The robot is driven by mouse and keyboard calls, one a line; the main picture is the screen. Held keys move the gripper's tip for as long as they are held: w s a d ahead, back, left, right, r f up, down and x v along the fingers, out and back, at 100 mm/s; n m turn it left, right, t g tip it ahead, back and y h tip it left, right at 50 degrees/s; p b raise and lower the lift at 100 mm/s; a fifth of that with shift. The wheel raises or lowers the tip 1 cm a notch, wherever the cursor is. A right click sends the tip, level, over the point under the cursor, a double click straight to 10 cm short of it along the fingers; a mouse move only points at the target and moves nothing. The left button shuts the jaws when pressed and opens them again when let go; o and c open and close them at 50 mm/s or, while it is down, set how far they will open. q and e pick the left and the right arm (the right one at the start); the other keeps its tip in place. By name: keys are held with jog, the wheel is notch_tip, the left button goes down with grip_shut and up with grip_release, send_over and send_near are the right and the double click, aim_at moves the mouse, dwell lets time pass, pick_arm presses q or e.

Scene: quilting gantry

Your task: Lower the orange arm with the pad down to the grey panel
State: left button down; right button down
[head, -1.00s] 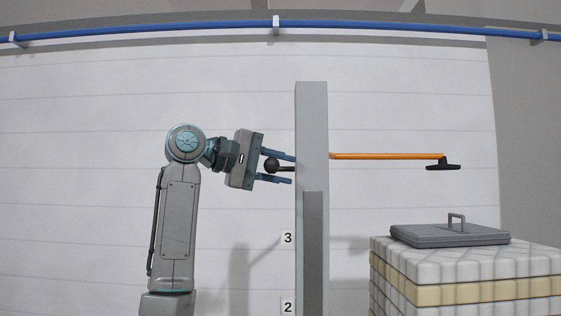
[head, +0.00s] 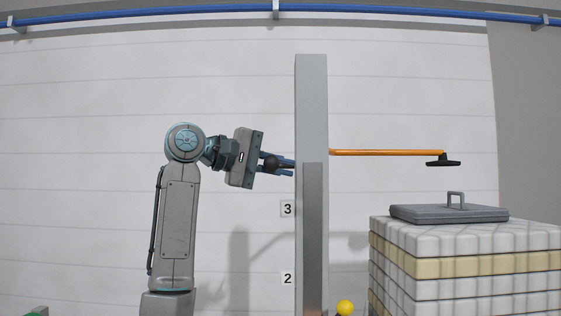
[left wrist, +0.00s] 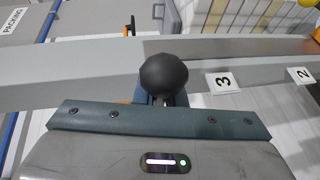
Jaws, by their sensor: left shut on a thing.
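The orange arm (head: 385,152) reaches level to the right from the tall grey post (head: 311,110). The black pad (head: 443,161) hangs at its far end, in the air above the grey panel (head: 430,213), with a clear gap between them. The panel lies on the quilted stack. My left gripper (head: 289,167) is shut on a black ball knob (head: 271,164) left of the post. The knob also shows in the left wrist view (left wrist: 163,74), where the fingers are mostly hidden under it. My right gripper is not in view.
The quilted stack (head: 460,240) stands right of the post. The panel has an upright handle (head: 456,199) below the pad. Number plates 3 (head: 287,209) and 2 (head: 287,279) mark the post's left side. A yellow ball (head: 345,308) is at the post's foot.

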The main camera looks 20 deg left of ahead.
pick_arm(q)
notch_tip(320, 180, down, 13)
jog(key=b, duration=0.7)
jog(key=shift+f+b, duration=0.15)
jog(key=shift+b, duration=0.15)
jog(key=c, duration=1.5)
grip_release()
jog(key=b+v, duration=0.4)
jog(key=v, duration=0.7)
